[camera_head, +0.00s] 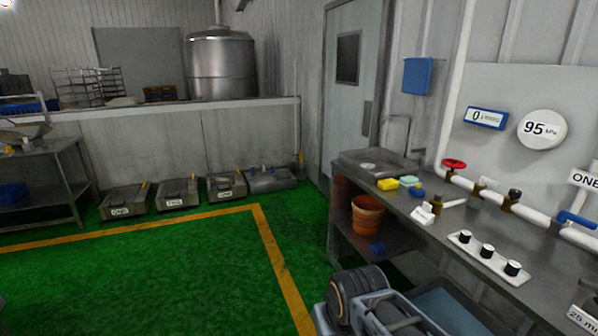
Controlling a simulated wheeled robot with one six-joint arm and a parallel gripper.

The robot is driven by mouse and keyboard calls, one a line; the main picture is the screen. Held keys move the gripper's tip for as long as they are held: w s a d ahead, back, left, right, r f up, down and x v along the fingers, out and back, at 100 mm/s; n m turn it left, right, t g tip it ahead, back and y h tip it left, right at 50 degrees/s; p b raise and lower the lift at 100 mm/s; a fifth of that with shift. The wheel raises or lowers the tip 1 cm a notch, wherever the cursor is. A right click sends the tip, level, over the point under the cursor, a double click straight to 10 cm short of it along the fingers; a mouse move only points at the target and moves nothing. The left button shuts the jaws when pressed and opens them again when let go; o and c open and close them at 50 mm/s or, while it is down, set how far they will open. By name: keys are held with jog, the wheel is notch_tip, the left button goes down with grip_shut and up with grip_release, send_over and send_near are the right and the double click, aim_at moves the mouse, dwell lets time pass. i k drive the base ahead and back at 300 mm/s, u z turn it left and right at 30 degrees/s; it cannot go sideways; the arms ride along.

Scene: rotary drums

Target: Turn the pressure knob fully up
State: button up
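Three black knobs stand in a row on a white panel (476,249) on the metal counter at the right: a left knob (465,237), a middle knob (487,251) and a right knob (513,268). No readable label shows which one is the pressure knob, and their pointer positions are too small to tell. A round white gauge (542,129) on the wall above reads 95 kPa. Part of my own arm shows at the bottom centre, apart from the knobs. My gripper's fingers do not show.
The counter (420,232) also carries a sink (376,165), a yellow sponge (388,184) and small valves. Pipes with a red handwheel (454,164) and a blue lever (577,219) run behind. An orange bucket (368,215) stands below. The green floor (190,270) at left is clear.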

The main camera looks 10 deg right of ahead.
aim_at(515, 194)
jog(key=z, duration=0.7)
jog(key=i, duration=1.2)
jog(key=z, duration=1)
